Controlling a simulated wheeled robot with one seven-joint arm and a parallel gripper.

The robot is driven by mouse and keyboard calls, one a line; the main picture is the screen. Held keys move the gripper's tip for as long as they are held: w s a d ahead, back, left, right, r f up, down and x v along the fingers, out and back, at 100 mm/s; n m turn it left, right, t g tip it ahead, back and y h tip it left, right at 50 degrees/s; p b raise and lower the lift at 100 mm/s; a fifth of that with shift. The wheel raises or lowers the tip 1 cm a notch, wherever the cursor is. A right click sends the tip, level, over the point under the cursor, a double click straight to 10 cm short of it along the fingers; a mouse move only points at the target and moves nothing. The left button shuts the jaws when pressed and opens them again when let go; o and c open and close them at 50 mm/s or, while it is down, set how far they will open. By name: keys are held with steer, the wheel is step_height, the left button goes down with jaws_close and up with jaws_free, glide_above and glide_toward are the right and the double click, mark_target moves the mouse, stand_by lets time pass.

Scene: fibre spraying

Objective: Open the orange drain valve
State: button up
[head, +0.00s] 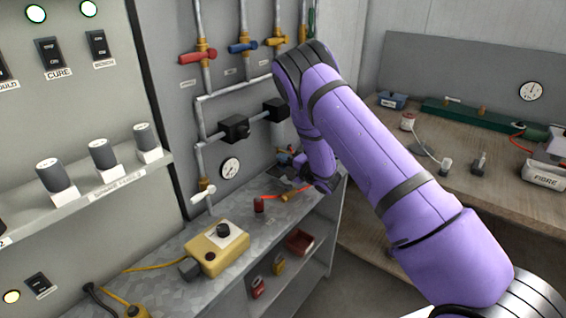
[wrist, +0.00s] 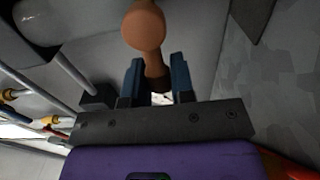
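In the wrist view, an orange-brown rounded handle (wrist: 143,28) stands just past my gripper (wrist: 157,72); I take it to be the drain valve's handle. Its darker, narrower neck reaches down between the two blue fingers. The fingers stand apart, one on each side of the neck. I cannot tell whether both press on it. In the head view, my gripper (head: 291,160) is low by the pipe wall, above the grey bench, partly hidden behind my purple arm.
Red (head: 197,57), blue (head: 243,47) and orange (head: 275,41) levers sit on the upper pipes. A white-handled valve (head: 203,193) is lower left.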

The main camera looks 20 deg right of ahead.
mark_target(283, 141)
jaws_close()
steer(key=shift+r+m, duration=0.15)
steer(key=shift+m, duration=0.15)
steer(key=m, duration=0.1)
steer(key=r+m, duration=0.1)
steer(key=m, duration=0.1)
steer(key=shift+w+d+r+m, duration=0.1)
steer(key=shift+d+r+m, duration=0.15)
steer(key=shift+m, duration=0.05)
steer(key=m, duration=0.1)
steer(key=r+m, duration=0.1)
steer(key=m, duration=0.2)
steer(key=shift+w+d+r+m, duration=0.3)
steer(key=shift+d, duration=0.1)
steer(key=m, duration=0.1)
steer(key=d+m, duration=0.1)
steer(key=m, duration=0.1)
steer(key=w+r+m, duration=0.1)
steer(key=shift+d, duration=0.15)
steer(key=shift+w+d+r+m, duration=0.1)
steer(key=shift+w+d+m, duration=0.15)
steer(key=shift+m, duration=0.6)
steer(key=shift+w+d+r+m, duration=0.1)
steer(key=shift+d+m, duration=0.15)
steer(key=shift+m, duration=0.65)
steer(key=shift+w+d+m, duration=0.2)
steer(key=shift+d+m, duration=0.05)
steer(key=shift+m, duration=0.6)
steer(key=shift+d, duration=0.1)
